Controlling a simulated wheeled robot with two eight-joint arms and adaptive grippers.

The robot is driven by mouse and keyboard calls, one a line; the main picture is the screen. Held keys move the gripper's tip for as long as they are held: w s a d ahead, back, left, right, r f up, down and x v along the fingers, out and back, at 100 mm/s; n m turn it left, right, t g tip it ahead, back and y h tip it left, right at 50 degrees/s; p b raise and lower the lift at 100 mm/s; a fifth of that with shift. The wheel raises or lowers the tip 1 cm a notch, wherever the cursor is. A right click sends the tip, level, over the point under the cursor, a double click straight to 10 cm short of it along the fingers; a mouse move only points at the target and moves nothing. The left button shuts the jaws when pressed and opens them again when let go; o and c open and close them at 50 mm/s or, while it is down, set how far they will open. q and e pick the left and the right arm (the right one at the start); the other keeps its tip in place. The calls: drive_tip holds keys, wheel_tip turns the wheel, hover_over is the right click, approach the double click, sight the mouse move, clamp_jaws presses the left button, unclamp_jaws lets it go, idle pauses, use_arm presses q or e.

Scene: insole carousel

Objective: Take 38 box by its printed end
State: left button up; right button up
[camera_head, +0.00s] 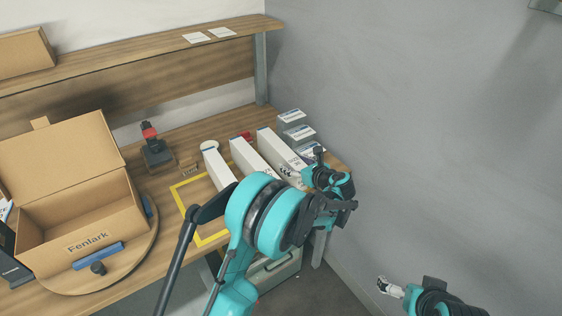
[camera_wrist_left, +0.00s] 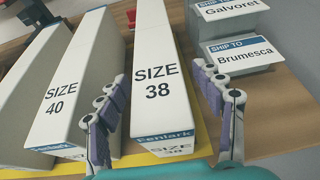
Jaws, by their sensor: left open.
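The 38 box (camera_wrist_left: 157,85) is a long white box with "SIZE 38" and a blue "Fenlark" band printed on its near end. In the head view it is the rightmost (camera_head: 277,147) of three white boxes, its near end partly hidden by my left arm. My left gripper (camera_wrist_left: 163,88) is open, with one finger on each side of the printed end. Its left finger is in the gap towards the 40 box (camera_wrist_left: 65,95). I cannot tell whether either finger touches the 38 box. My right gripper (camera_head: 390,287) is low at the right, away from the table.
Holders with "SHIP TO" cards, Brumesca (camera_wrist_left: 240,55) and Galvoret (camera_wrist_left: 230,9), stand right of the 38 box. An open Fenlark carton (camera_head: 110,226) sits on a round wooden turntable (camera_head: 135,262) at the left. A yellow outline (camera_head: 178,196) marks the table. A grey wall is at the right.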

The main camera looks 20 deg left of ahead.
use_arm(q)
drive_tip(key=shift+x, duration=1)
drive_tip(key=shift+s+r, duration=0.1)
drive_tip(key=shift+r, duration=0.05)
drive_tip(key=c, duration=1.4)
drive_tip(key=shift+o, duration=0.2)
drive_tip(key=shift+r, duration=0.1)
